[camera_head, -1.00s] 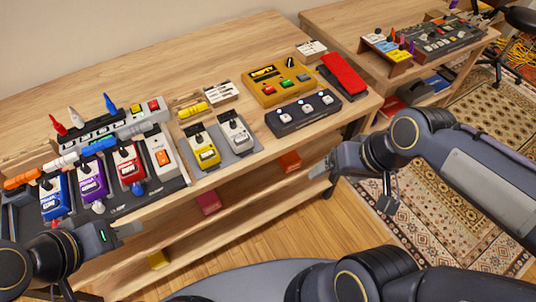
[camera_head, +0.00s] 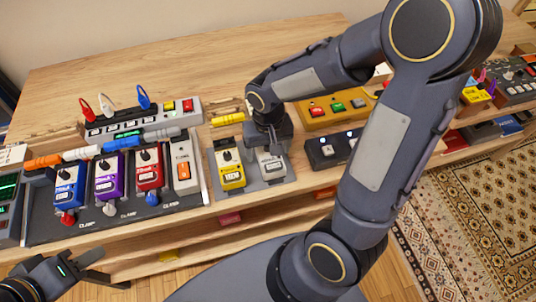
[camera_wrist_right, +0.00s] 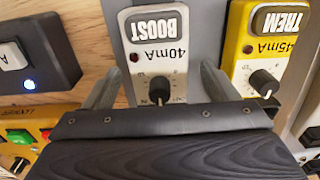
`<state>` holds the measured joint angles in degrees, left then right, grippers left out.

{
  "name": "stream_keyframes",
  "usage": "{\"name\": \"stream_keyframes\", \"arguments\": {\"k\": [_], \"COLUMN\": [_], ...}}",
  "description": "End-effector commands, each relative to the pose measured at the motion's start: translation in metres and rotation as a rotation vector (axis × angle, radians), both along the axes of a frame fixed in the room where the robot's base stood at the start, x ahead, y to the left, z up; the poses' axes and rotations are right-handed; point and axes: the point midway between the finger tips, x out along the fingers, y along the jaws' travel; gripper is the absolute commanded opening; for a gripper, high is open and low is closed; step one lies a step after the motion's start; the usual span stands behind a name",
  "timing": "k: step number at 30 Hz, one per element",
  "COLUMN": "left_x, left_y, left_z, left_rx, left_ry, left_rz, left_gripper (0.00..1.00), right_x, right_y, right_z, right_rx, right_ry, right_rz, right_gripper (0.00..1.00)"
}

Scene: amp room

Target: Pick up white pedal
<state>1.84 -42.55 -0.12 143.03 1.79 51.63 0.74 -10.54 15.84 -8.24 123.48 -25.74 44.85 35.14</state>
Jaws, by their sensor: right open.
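The white pedal (camera_head: 272,166), marked BOOST in the right wrist view (camera_wrist_right: 157,55), stands on a grey pad to the right of the yellow pedal (camera_head: 229,170). My right gripper (camera_head: 268,148) is over it from above and hides much of it in the head view. In the right wrist view the open fingers (camera_wrist_right: 160,88) reach down on either side of the white pedal; I cannot tell whether they touch it. My left gripper (camera_head: 98,268) is open and empty at the lower left, in front of the table's edge.
The yellow pedal also shows close beside the right finger in the wrist view (camera_wrist_right: 262,60). A black pedal (camera_head: 325,150) stands to the right. A pedalboard with blue (camera_head: 68,187), purple (camera_head: 108,177) and red (camera_head: 149,170) pedals is at the left. The table's back is clear.

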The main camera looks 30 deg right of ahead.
Motion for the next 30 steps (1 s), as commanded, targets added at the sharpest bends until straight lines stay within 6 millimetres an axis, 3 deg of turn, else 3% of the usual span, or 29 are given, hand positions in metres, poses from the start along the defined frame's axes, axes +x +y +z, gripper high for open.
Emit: {"name": "stream_keyframes", "arguments": {"k": [3,11,25,30], "left_x": [0.0,0.0,0.0,0.0], "left_y": [0.0,0.0001,0.0001,0.0], "left_z": [-0.0018,-0.0016,-0.0016,-0.0015], "left_rx": [0.0,0.0,0.0,0.0], "left_ry": [0.0,0.0,0.0,0.0], "left_rz": [0.0,0.0,0.0,0.0], "left_gripper": [0.36,0.36,0.36,0.36], "right_x": [-0.0002,0.0002,0.0002,0.0005], "right_y": [-0.0002,-0.0002,-0.0001,0.0], "right_z": [-0.0126,-0.0145,-0.0141,-0.0136], "right_rx": [0.0,0.001,0.001,0.001], "right_ry": [0.001,-0.001,-0.001,-0.002], "right_rz": [-0.001,0.0,0.0,0.0], "right_gripper": [0.8,0.8,0.2,0.18]}}
